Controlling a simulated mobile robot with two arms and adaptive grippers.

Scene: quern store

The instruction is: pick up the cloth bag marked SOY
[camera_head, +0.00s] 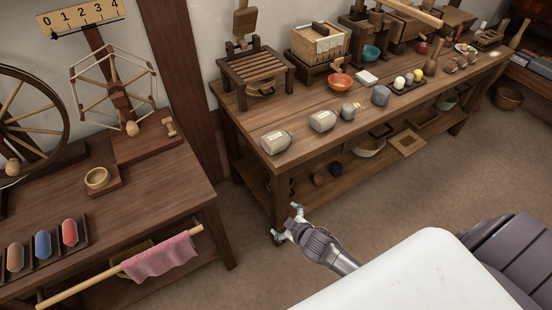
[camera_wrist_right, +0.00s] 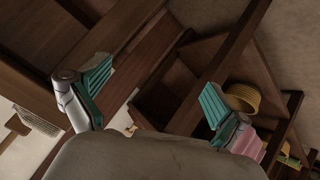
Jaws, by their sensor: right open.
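Two pale grey cloth bags with light labels lie near the left end of the long wooden bench (camera_head: 255,115) in the head view: a nearer bag (camera_head: 272,146) and another bag (camera_head: 318,124) to its right. The lettering is too small to read, so I cannot tell which is marked SOY. My right gripper (camera_head: 287,224) is open and empty, in front of the bench's near left leg and lower than the benchtop. Its two teal-padded fingers (camera_wrist_right: 155,95) stand wide apart in the right wrist view, with no bag between them. My left gripper is not in view.
A small grey item (camera_head: 347,112) and a darker grey block (camera_head: 381,95) sit right of the bags. An orange bowl (camera_head: 340,84) and slatted stand (camera_head: 256,68) are behind. A lower shelf holds a pan (camera_head: 369,147). The left table (camera_head: 150,190) has a pink cloth (camera_head: 160,258) on a rod.

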